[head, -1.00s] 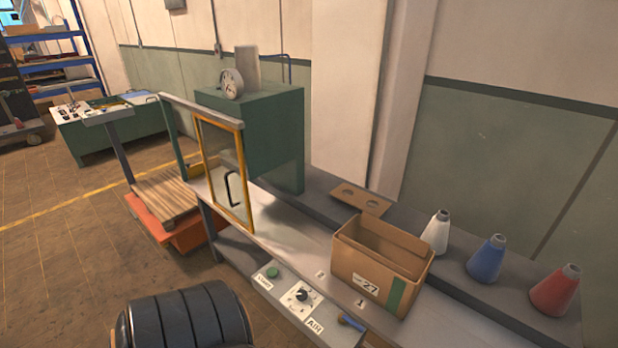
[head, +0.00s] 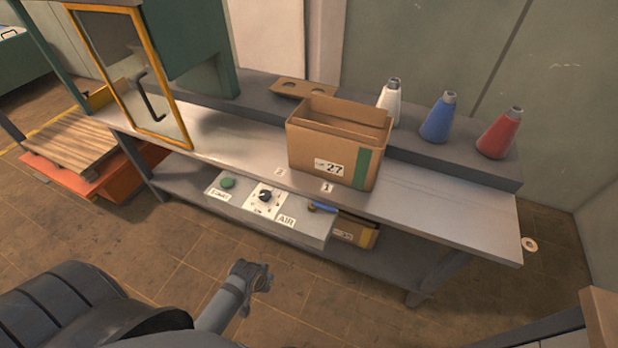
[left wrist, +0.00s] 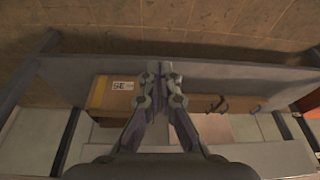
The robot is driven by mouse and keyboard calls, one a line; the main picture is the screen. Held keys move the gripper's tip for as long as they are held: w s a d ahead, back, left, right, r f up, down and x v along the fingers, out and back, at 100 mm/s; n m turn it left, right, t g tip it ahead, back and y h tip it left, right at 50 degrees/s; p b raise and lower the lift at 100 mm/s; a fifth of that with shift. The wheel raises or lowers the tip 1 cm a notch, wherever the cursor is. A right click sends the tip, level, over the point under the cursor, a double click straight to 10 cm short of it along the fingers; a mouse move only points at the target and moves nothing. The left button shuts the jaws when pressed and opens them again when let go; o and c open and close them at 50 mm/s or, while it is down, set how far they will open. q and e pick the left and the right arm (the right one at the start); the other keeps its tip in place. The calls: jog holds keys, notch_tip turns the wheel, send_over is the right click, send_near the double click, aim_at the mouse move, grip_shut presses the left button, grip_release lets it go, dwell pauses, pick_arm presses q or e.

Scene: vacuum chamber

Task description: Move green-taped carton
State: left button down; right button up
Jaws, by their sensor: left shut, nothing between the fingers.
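The green-taped carton (head: 310,152) stands upright and open-topped on the grey bench (head: 450,213), with a green strip at its front right edge and a label reading 27. My left gripper (head: 262,272) is in front of the bench, below its top, apart from that carton. Its fingers are shut and empty; they also show in the left wrist view (left wrist: 165,70). Another brown carton (head: 357,234) with a label lies on the lower shelf, partly hidden. A brown carton with a yellow edge (left wrist: 100,93) shows behind the fingers in the left wrist view. My right gripper is out of view.
White (head: 390,102), blue (head: 438,120) and red (head: 499,134) cones stand on the raised back ledge, beside a flat holed board (head: 302,89). A yellow-framed door (head: 128,75) stands at the bench's left. A control box (head: 262,212) projects at the front.

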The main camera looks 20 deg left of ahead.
pick_arm(q)
jog(key=w+d+r+n+t+h+b, duration=0.2)
jog(key=w+r+n+t, duration=0.1)
jog(key=w+r+n, duration=0.2)
jog(key=w+d+r+n+t+h+b, duration=0.2)
jog(key=w+r+n+t, duration=0.2)
jog(key=r+n, duration=0.3)
jog(key=w+d+r+n+t+h+b, duration=0.2)
jog(key=w+r+n, duration=0.4)
jog(key=n, duration=0.5)
jog(key=shift+w+d+r+t, duration=0.2)
jog(key=shift+w+d+t, duration=0.1)
jog(key=shift+t, duration=0.25)
jog(key=shift+w+d+r+t, duration=0.2)
jog(key=shift+d+t, duration=0.1)
jog(key=shift+t, duration=0.25)
jog(key=w+a+r+n+t+y, duration=0.25)
jog(key=a+n, duration=0.35)
jog(key=n, duration=0.4)
send_near(321, 161)
jog(key=shift+t, duration=0.35)
jog(key=w, duration=0.4)
jog(key=w+d, duration=0.1)
jog(key=shift+w+d+f+b, duration=0.1)
jog(key=shift+w+f+b, duration=0.15)
jog(key=shift+w+b, duration=0.15)
jog(key=shift+w+d, duration=0.1)
jog(key=shift+w, duration=0.35)
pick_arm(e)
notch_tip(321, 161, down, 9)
